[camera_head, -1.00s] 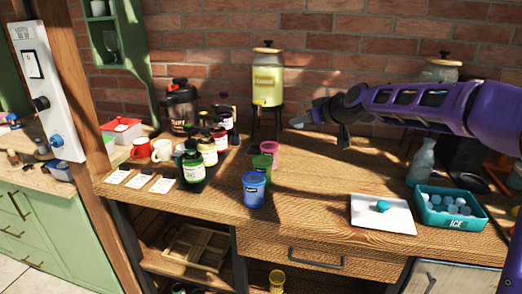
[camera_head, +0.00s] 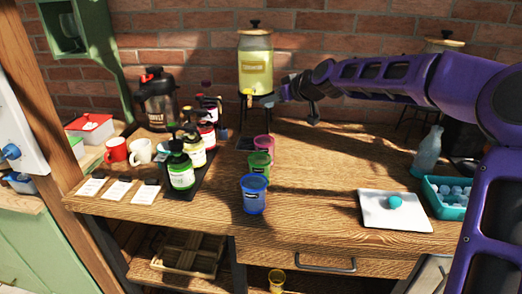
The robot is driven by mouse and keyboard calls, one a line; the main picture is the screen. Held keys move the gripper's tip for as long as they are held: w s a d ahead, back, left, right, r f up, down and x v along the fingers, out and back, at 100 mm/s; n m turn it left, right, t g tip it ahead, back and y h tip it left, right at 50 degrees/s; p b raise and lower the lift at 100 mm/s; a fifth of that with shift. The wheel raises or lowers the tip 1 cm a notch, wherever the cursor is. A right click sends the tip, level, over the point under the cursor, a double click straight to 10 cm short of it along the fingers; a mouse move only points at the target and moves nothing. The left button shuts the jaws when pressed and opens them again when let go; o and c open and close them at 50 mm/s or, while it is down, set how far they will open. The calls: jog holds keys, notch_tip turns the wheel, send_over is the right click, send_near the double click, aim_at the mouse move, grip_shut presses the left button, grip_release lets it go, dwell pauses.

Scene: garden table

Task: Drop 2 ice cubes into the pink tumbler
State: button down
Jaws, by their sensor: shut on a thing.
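The pink tumbler (camera_head: 265,143) stands upright on the wooden table, behind the green tumbler (camera_head: 260,163) and the blue tumbler (camera_head: 254,195). My gripper (camera_head: 270,101) is in the air, above the pink tumbler in the picture and in front of the drink dispenser's tap. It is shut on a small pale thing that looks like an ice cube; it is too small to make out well. Several pale ice cubes (camera_head: 455,190) lie in the teal ice box (camera_head: 446,212) at the right. The inside of the pink tumbler cannot be seen.
The yellow drink dispenser (camera_head: 256,62) stands behind the tumblers. Pump bottles (camera_head: 181,170) and mugs (camera_head: 116,150) are at the left. A white lid with a teal knob (camera_head: 375,213) lies left of the ice box. The table's middle right is clear.

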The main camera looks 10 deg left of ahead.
notch_tip(320, 180, down, 6)
jog(key=b, duration=0.3)
jog(key=shift+r, duration=0.2)
jog(key=c, duration=0.6)
grip_release()
jog(key=shift+c, duration=0.2)
jog(key=p+v, duration=0.1)
jog(key=v, duration=1.6)
jog(key=shift+s+d+r, duration=0.15)
jog(key=shift+s, duration=0.05)
